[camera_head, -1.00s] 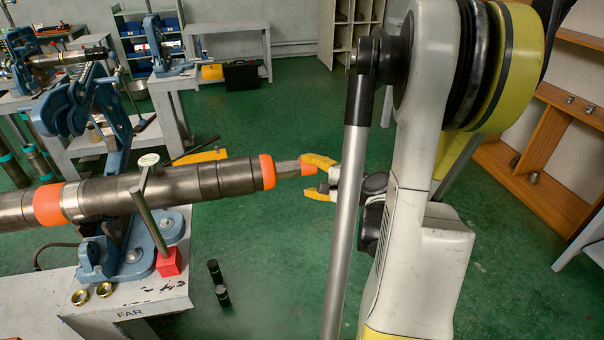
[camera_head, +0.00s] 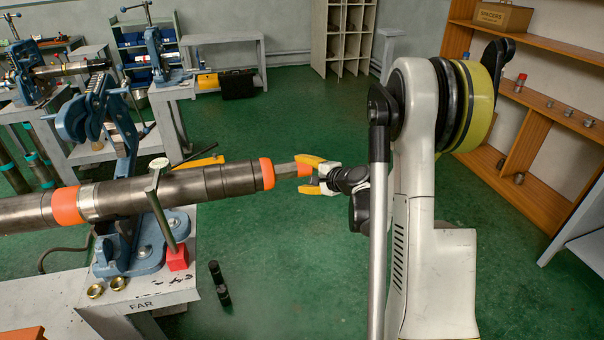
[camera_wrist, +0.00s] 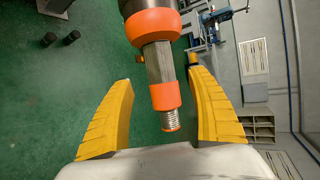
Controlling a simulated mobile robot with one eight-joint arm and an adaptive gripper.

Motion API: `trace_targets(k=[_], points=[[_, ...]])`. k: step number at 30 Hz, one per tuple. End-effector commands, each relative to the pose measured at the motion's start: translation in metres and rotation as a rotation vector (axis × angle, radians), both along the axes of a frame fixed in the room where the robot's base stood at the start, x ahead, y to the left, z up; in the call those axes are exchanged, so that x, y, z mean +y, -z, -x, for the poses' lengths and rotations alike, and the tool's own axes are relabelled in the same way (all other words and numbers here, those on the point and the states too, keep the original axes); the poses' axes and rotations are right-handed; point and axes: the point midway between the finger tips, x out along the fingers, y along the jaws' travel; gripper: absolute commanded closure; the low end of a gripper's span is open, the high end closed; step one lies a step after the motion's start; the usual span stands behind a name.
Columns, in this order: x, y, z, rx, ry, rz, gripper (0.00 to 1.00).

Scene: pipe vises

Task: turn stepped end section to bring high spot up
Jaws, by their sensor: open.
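A long steel pipe (camera_head: 130,192) with orange bands lies across a blue pipe vise (camera_head: 138,245). Its stepped end section (camera_head: 285,170) narrows past an orange collar (camera_head: 266,173). In the wrist view the end section (camera_wrist: 158,64) has flat faces, then an orange band (camera_wrist: 165,96) and a threaded tip (camera_wrist: 170,120). My gripper (camera_head: 312,175) has yellow fingers, which stand open on either side of the end. In the wrist view my gripper (camera_wrist: 165,115) shows a gap between each finger and the end section. Which side of the section is the high spot, I cannot tell.
A grey bench (camera_head: 150,295) marked FAR carries the vise, a red block (camera_head: 177,258) and two brass rings. Orange shelving (camera_head: 530,150) is at the right. The floor beyond the pipe end is clear.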

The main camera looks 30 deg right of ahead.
Motion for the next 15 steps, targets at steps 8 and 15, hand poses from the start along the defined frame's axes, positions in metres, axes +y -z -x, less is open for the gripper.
trace_targets(k=[8, 15], points=[[0.008, 0.027, -0.05, 0.0, -0.002, 0.001, 0.32], [0.011, 0.036, -0.076, 0.0, 0.001, 0.001, 0.32]])
